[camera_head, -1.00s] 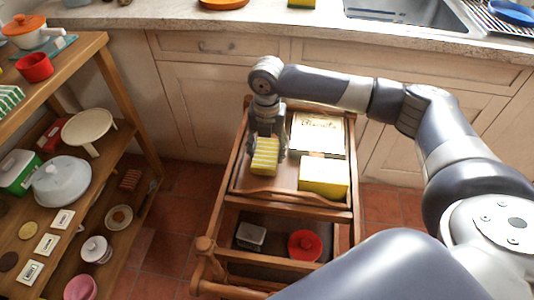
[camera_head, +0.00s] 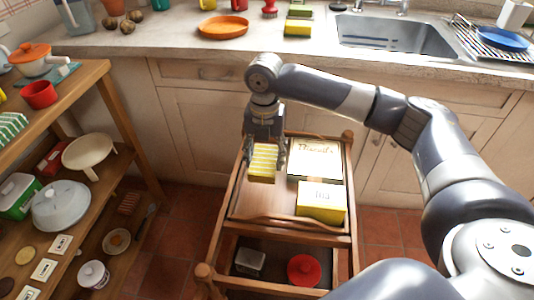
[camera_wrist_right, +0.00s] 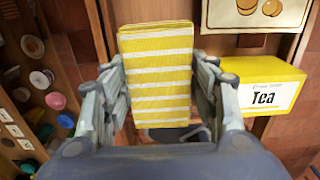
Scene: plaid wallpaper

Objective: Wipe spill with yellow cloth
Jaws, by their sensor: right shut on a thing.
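The yellow cloth (camera_head: 263,163) is a folded block with white stripes. My right gripper (camera_head: 265,158) is shut on it, with a finger on each side, above the left part of the wooden trolley's top tray (camera_head: 268,205). In the right wrist view the cloth (camera_wrist_right: 158,75) stands between the two fingers of the right gripper (camera_wrist_right: 160,92). I cannot make out a spill in either view. My left gripper is not in view.
A biscuit box (camera_head: 316,160) and a yellow tea box (camera_head: 321,201) stand on the tray, right of the cloth. Behind is the counter (camera_head: 180,46) with an orange plate (camera_head: 223,27), a yellow-green sponge (camera_head: 297,28) and the sink (camera_head: 395,35). A loaded shelf (camera_head: 85,85) is at left.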

